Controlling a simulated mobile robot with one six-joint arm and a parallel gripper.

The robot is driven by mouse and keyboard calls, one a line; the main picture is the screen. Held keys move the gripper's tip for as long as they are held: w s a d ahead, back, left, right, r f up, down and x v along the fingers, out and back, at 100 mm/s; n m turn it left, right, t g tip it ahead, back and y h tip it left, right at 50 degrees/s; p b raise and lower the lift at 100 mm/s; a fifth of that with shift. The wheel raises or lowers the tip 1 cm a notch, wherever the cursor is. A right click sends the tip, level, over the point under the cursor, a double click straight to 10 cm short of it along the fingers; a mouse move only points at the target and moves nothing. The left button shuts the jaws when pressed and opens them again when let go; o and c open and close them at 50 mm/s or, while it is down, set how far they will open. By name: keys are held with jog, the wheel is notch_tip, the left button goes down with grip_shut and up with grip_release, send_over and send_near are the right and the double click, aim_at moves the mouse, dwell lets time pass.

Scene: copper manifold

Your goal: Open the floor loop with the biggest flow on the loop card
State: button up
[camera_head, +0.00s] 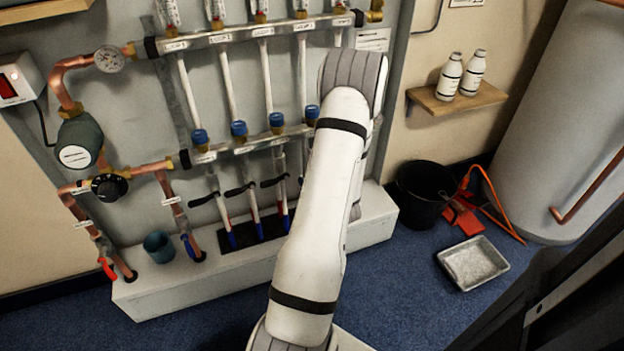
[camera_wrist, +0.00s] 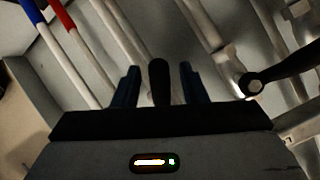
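In the head view the copper manifold has an upper bar (camera_head: 240,35) and a lower bar (camera_head: 255,143) with several loops. Black lever handles (camera_head: 240,190) sit on the loop pipes below the lower bar, tilted across their pipes. The rightmost part is hidden behind my arm. A white card (camera_head: 372,40) hangs right of the upper bar; its text is too small to read. My gripper is hidden in the head view. In the wrist view my gripper (camera_wrist: 160,85) is open, with one black lever (camera_wrist: 158,82) between its fingers and gaps on both sides. Another black lever (camera_wrist: 282,72) is at right.
A white plinth (camera_head: 150,295) runs below the manifold, with a teal cup (camera_head: 158,246) on it. A black bucket (camera_head: 424,194), a metal tray (camera_head: 473,262) and a white tank (camera_head: 560,120) stand to the right. Blue carpet is clear in front of the plinth.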

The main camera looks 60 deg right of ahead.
jog(key=p+v, duration=0.1)
jog(key=v, duration=0.5)
jog(key=shift+s, duration=0.1)
